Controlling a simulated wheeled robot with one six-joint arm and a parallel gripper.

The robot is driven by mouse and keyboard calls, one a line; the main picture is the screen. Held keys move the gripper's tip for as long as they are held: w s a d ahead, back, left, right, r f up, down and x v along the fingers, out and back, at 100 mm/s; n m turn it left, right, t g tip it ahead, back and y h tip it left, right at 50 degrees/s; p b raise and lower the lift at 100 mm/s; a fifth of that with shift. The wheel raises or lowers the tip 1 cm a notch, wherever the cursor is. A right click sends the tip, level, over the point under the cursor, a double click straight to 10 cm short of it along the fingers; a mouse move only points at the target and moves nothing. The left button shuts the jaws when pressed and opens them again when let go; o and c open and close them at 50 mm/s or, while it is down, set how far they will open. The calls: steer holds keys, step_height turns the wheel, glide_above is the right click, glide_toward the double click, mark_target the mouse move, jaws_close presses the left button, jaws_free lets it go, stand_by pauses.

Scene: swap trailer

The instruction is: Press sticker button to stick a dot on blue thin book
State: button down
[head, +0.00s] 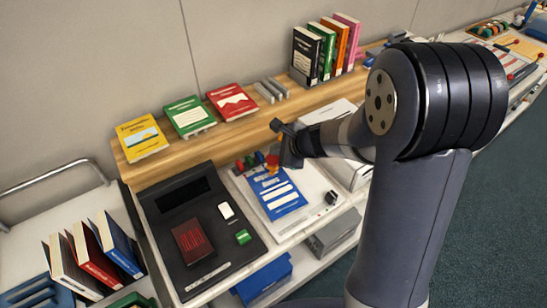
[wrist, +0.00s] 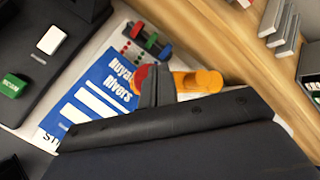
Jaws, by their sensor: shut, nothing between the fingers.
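The blue thin book (head: 284,202) lies flat, cover up, on the white work surface.
A dark scanner station (head: 200,235) with a white key and a green button (head: 243,237) stands left of the book. Yellow, green and red books (head: 233,102) lie on the wooden shelf behind, with upright books (head: 307,55) further right. A book cart (head: 95,250) stands at left.

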mark_target(277, 160)
steer(key=shift+f, duration=0.1)
steer(key=shift+f+b, duration=0.3)
steer(key=shift+b, duration=0.25)
steer(key=shift+f+b, duration=0.75)
stand_by(0.8)
steer(key=shift+r, duration=0.15)
steer(key=shift+r+p, duration=1)
steer(key=shift+r, duration=0.05)
steer(key=shift+r+p, duration=2.1)
steer(key=shift+r, duration=0.35)
steer(key=shift+r, duration=0.1)
